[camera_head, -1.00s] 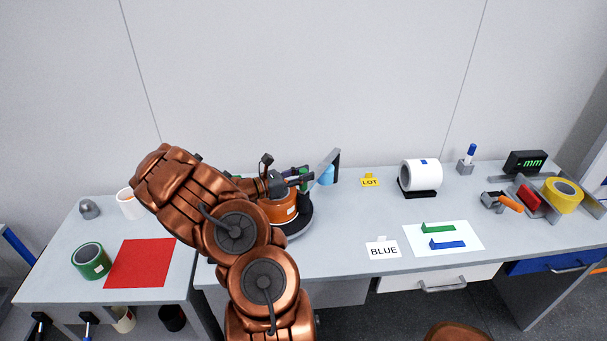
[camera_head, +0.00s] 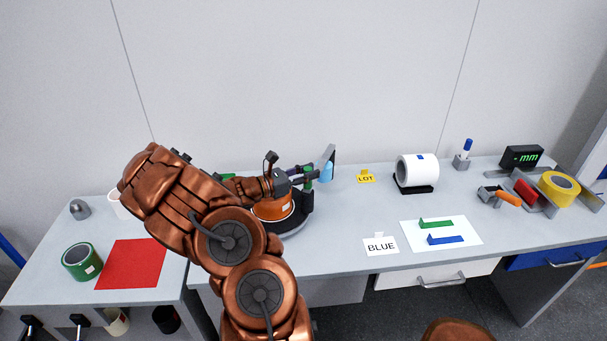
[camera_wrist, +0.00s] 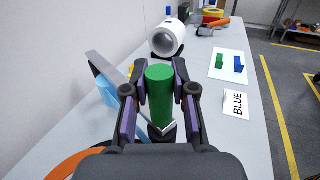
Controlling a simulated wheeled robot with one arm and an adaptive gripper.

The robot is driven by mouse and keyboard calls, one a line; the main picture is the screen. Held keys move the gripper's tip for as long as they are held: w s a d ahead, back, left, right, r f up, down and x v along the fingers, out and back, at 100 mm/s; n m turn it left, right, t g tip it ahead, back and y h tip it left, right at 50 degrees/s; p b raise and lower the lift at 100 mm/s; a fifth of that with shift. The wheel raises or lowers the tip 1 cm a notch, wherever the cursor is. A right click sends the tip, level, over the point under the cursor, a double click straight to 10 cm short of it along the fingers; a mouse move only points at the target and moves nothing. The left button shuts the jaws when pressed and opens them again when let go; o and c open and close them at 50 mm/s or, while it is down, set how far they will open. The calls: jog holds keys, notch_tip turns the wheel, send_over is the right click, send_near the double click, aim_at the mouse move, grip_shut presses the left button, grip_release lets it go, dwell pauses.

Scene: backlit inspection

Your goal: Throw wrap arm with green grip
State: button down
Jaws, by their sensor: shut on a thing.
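The green grip (camera_wrist: 160,95) is an upright green cylinder between the two fingers of my gripper (camera_wrist: 158,100) in the wrist view. My gripper is shut on it. In the head view the green grip (camera_head: 308,173) shows small at the tips of my gripper (camera_head: 304,177). Below the grip a dark post and a thin metal bar show in the wrist view. The orange roll (camera_head: 272,209) sits on a round black base (camera_head: 293,229), partly hidden by my arm. A grey slanted plate (camera_head: 328,158) with a light-blue part stands just beyond the grip.
A white roll (camera_head: 416,169) on a black stand, a yellow LOT tag (camera_head: 365,178) and a BLUE card (camera_head: 380,246) stand to the right. A white sheet (camera_head: 463,240) carries green and blue pieces. A red mat (camera_head: 131,264) and green tape roll (camera_head: 82,262) lie left.

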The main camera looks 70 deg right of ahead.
jog(key=c, duration=0.9)
grip_release()
jog(key=v, duration=1.2)
jog(key=shift+a, duration=0.1)
jog(key=shift+c, duration=0.4)
